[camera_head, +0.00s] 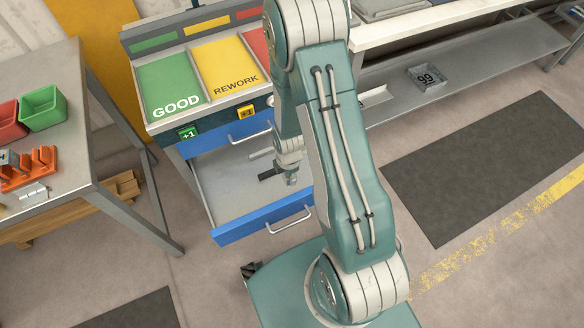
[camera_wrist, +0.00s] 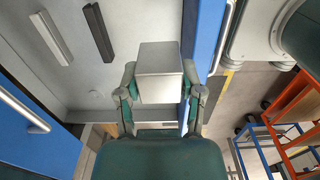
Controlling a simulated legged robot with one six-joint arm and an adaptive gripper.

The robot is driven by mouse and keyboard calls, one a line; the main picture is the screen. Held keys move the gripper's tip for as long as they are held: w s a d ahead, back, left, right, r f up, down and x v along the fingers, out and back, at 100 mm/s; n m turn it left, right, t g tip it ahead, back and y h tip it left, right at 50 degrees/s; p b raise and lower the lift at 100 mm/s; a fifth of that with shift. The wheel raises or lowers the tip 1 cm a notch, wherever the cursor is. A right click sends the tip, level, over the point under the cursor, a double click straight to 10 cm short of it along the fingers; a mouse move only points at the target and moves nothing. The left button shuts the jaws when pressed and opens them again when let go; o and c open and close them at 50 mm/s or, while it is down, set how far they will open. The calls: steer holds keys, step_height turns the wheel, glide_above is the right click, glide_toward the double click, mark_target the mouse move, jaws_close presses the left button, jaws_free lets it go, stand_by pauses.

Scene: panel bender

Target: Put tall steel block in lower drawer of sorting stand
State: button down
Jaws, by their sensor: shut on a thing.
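My gripper (camera_wrist: 160,84) is shut on a tall grey steel block (camera_wrist: 160,58), with one finger on each side of it. In the head view my gripper (camera_head: 290,172) is over the open lower drawer (camera_head: 222,190) of the sorting stand (camera_head: 165,120), and my arm hides part of the stand. The drawer's blue front shows in the wrist view (camera_wrist: 205,32), close to the right of the block. I cannot tell whether the block touches the drawer floor.
A dark bar (camera_wrist: 98,32) and a light grey bar (camera_wrist: 51,38) lie in the lower drawer, left of the block in the wrist view. The upper drawer front (camera_head: 235,136) is above. A table (camera_head: 75,150) with red and green bins stands left.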

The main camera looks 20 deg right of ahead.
steer(key=w+d+f, duration=0.2)
steer(key=d, duration=0.1)
steer(key=w+d+f, duration=0.2)
steer(key=d+f, duration=0.1)
steer(key=w+d+f, duration=0.2)
steer(key=d, duration=0.1)
steer(key=shift+f, duration=0.2)
steer(key=shift+w+d+f, duration=0.1)
steer(key=shift+w+f, duration=0.2)
steer(key=shift+f, duration=0.25)
step_height(320, 180, down, 3)
steer(key=shift+f, duration=0.1)
steer(key=shift+w+d, duration=0.1)
steer(key=shift+d, duration=0.15)
steer(key=shift+f, duration=0.1)
steer(key=shift+c, duration=1.1)
jaws_free()
steer(key=shift+a, duration=0.15)
